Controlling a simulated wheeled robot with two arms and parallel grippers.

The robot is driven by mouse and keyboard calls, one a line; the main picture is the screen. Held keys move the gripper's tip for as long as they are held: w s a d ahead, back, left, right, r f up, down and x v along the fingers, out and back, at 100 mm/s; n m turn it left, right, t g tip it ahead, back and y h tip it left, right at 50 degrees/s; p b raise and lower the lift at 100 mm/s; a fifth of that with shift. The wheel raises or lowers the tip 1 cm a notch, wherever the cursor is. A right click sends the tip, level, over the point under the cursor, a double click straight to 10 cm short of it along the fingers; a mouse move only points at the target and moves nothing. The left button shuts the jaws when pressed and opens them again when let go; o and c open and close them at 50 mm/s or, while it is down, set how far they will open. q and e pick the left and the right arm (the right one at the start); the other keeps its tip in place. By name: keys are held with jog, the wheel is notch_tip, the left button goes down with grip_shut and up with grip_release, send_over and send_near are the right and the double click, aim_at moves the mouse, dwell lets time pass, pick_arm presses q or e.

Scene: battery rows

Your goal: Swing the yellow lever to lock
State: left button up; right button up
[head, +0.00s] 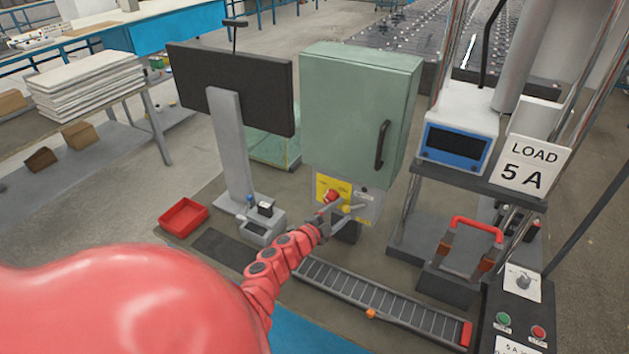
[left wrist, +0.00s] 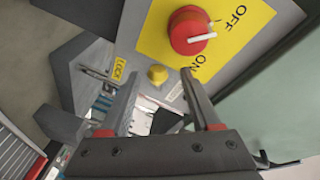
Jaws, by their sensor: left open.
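The yellow lever (head: 356,207) is on the grey panel below the green cabinet, beside a red rotary switch (head: 332,195) on a yellow plate. In the left wrist view the lever's yellow knob (left wrist: 157,75) shows end-on, between and beyond my fingertips. A yellow label (left wrist: 119,69), apparently reading LOCK, is left of it. The red switch with its white pointer (left wrist: 190,32) and the words OFF and ON is above right. My left gripper (head: 328,220) is open in front of the panel, its fingers (left wrist: 160,88) on either side of the knob in view; contact is unclear. My right gripper is not in view.
The green cabinet (head: 355,110) stands directly above the panel. A monitor (head: 232,88) and red tray (head: 183,216) are to the left. A roller track (head: 370,300) lies below. A rack with a LOAD 5 A sign (head: 530,165) and a red-handled part (head: 475,226) stand right.

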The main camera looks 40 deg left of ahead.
pick_arm(q)
jog(key=s+b, duration=0.3)
jog(key=s, duration=1.3)
jog(key=shift+a+r, duration=0.15)
jog(key=shift+r, duration=0.25)
jog(key=shift+s, duration=0.1)
